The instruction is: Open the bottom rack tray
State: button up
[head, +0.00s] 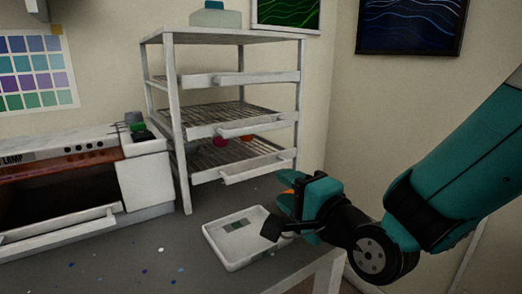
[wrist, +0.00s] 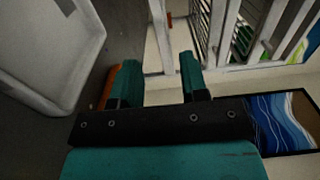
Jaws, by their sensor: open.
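The white rack (head: 183,160) stands on the grey table with several wire trays stacked in it. The bottom rack tray (head: 258,166) has a white front bar with a handle, and its front looks about level with the rack's posts.
A shallow white tray (head: 212,235) lies on the table beside my gripper and also shows in the wrist view (wrist: 88,52). An oven-like lamp unit (head: 145,192) stands left of the rack. A jug (head: 215,18) sits on top. The front-left table (head: 130,262) is mostly clear.

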aim_at(262, 172)
jog(key=p+x, duration=0.3)
jog(key=x, duration=0.6)
grip_shut()
